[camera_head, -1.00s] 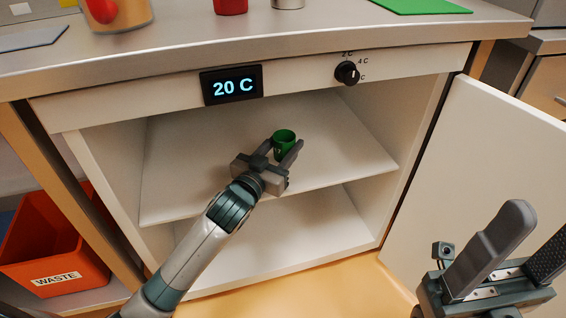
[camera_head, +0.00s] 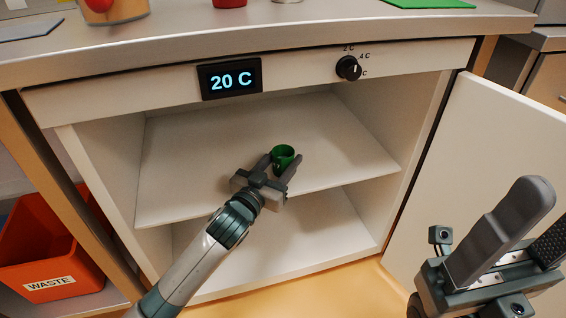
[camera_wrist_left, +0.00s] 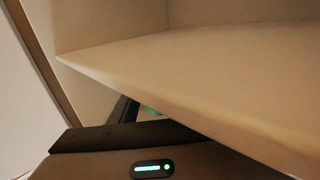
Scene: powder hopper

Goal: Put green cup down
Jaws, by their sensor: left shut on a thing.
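The small green cup (camera_head: 283,153) is upright at the middle shelf (camera_head: 345,145) inside the open cabinet. My left gripper (camera_head: 278,165) reaches in from the front and is shut on the cup, one finger on each side. Whether the cup's base touches the shelf cannot be told. In the left wrist view the shelf board (camera_wrist_left: 230,90) hides most of the fingers, and only a sliver of the green cup (camera_wrist_left: 150,111) shows. My right gripper (camera_head: 543,217) is open and empty, in front of the door at the lower right.
The cabinet door (camera_head: 475,150) stands open on the right. A 20 C display (camera_head: 230,81) and a black knob (camera_head: 348,68) sit above the opening. An orange waste bin (camera_head: 45,245) is at the left. The shelf around the cup is clear.

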